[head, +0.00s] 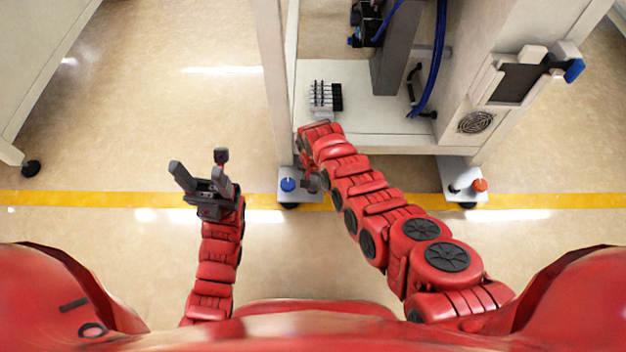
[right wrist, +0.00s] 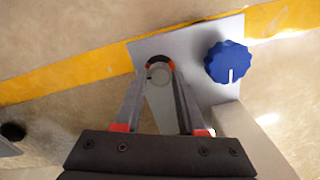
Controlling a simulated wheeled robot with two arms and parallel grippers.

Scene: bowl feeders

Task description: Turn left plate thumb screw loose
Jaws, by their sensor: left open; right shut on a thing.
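The left plate (head: 284,197) is a light metal foot plate at the machine's lower left corner, with a blue knob (head: 288,184) on it. In the right wrist view the plate (right wrist: 185,50) lies under my right gripper (right wrist: 160,66), and the blue knob (right wrist: 228,62) stands right of the fingertips. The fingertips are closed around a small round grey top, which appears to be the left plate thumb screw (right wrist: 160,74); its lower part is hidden. In the head view my right gripper (head: 312,182) is partly hidden by its arm. My left gripper (head: 198,164) is open and empty over the floor.
The machine frame (head: 273,70) rises behind the plate. A right foot plate (head: 463,177) bears an orange-red knob (head: 480,185) and a small dark part. A block of metal parts (head: 321,96) sits on the machine's shelf. The floor around my left gripper is clear.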

